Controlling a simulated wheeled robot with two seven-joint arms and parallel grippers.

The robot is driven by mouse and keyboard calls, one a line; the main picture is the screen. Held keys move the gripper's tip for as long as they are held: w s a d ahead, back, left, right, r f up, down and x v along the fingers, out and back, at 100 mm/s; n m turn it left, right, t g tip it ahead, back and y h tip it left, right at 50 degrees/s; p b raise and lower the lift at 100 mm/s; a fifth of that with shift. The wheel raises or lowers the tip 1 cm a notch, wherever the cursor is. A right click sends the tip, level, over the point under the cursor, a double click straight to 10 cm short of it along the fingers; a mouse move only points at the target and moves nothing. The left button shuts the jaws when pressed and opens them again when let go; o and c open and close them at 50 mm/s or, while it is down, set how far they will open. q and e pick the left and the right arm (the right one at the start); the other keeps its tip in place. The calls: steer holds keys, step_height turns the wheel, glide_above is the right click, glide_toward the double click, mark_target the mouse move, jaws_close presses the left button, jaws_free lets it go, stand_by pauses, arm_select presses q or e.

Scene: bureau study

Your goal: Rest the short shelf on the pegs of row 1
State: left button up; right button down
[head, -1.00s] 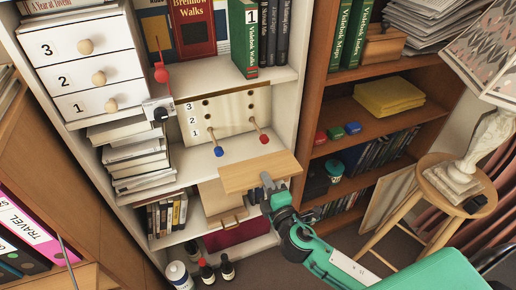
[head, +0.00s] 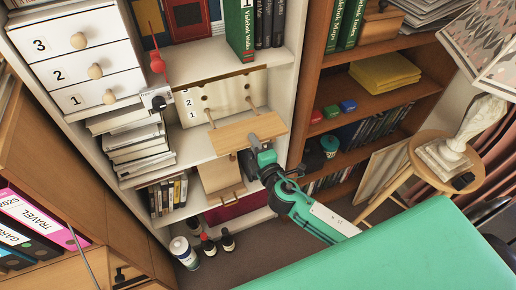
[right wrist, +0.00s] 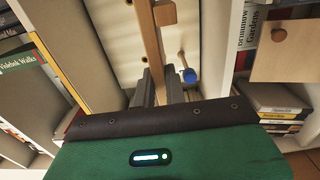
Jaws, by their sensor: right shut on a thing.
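The short shelf (head: 228,134) is a light wood board in front of the white peg panel (head: 232,88) in the head view. My right gripper (head: 258,146) is shut on its front edge, near its right end. Two wooden pegs stick out of row 1, a left peg (head: 210,117) and a right peg (head: 252,104). The board hides their outer ends in the head view. In the right wrist view the board (right wrist: 150,38) shows edge-on between the fingers, with a blue peg end (right wrist: 188,73) beside it. I cannot tell whether board and pegs touch. My left gripper is out of view.
Books (head: 241,30) stand on the shelf above. The bookcase's side wall (head: 303,75) is close on the right. Bottles (head: 207,243) stand on the floor below.

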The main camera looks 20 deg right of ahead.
mark_target(242, 122)
steer(key=w, duration=0.4)
steer(key=shift+w, duration=0.2)
steer(key=w, duration=0.3)
steer(key=shift+w+a, duration=0.15)
steer(key=shift+w, duration=0.05)
steer(key=w+b, duration=0.1)
steer(key=w, duration=0.3)
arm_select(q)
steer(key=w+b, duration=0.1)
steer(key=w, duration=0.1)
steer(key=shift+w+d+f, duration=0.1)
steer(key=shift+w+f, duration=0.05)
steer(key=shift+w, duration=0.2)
arm_select(e)
steer(key=w, duration=0.3)
steer(key=shift+a+f, duration=0.15)
steer(key=shift+f, duration=0.25)
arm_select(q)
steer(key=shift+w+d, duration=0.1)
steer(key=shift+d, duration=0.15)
